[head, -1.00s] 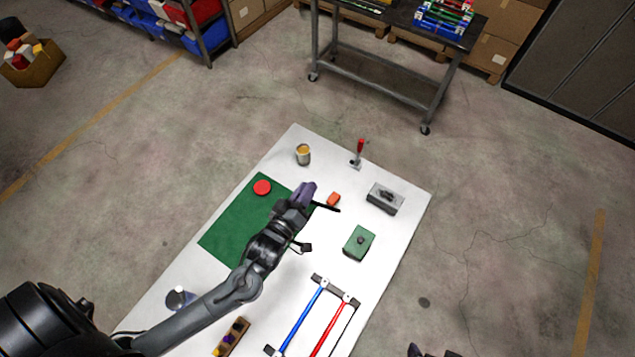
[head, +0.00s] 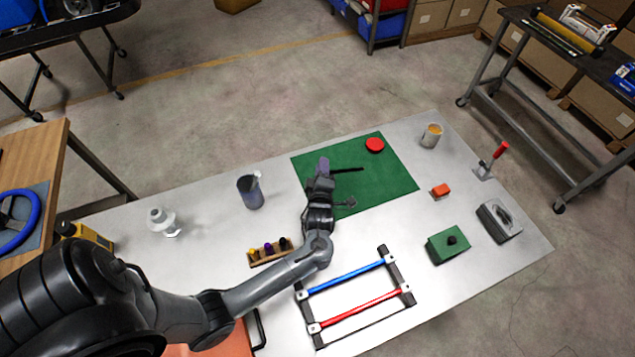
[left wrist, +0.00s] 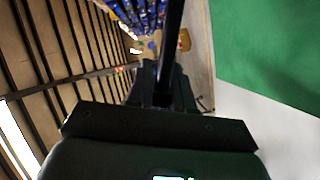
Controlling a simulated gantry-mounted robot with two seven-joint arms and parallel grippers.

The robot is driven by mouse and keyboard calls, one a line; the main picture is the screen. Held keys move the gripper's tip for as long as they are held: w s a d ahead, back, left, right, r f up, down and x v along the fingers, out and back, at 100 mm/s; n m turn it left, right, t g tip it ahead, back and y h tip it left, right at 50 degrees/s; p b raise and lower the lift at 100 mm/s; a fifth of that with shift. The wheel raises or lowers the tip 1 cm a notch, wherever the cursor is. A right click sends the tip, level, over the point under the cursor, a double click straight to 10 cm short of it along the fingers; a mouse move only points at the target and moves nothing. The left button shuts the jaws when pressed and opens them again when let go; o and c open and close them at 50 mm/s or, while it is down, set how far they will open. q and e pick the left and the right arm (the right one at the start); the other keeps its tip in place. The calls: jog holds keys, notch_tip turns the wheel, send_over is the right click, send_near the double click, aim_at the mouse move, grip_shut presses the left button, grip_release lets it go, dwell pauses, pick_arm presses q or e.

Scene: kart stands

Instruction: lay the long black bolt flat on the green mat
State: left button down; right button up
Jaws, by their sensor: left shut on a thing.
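The long black bolt (head: 349,170) is a thin dark rod. My left gripper (head: 325,169) is shut on it near one end, and the rod sticks out to the right over the green mat (head: 390,183). In the left wrist view the bolt (left wrist: 172,40) runs up from between the fingers, with the green mat (left wrist: 275,45) at the upper right. I cannot tell how high the bolt is above the mat. My right gripper is not in view.
A red disc (head: 375,145) lies at the mat's far edge. Right of the mat are an orange block (head: 440,190), a green box (head: 448,245) and a tin (head: 431,135). A frame with blue and red bars (head: 347,275) lies in front. A dark cup (head: 250,192) stands left.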

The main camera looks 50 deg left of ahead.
pick_arm(q)
jog(key=shift+n, duration=0.6)
jog(key=shift+w+d+f+b, duration=0.1)
jog(key=shift+w+f+b, duration=0.3)
jog(key=shift+f+b, duration=0.6)
jog(key=shift+w+f+b, duration=0.45)
jog(key=shift+f+b, duration=0.4)
jog(key=shift+b, duration=0.15)
jog(key=shift+w+d+f+b, duration=0.1)
jog(key=shift+w+f+b, duration=0.3)
jog(key=shift+f+b, duration=2)
jog(key=shift+f, duration=0.2)
jog(key=c, duration=0.9)
grip_release()
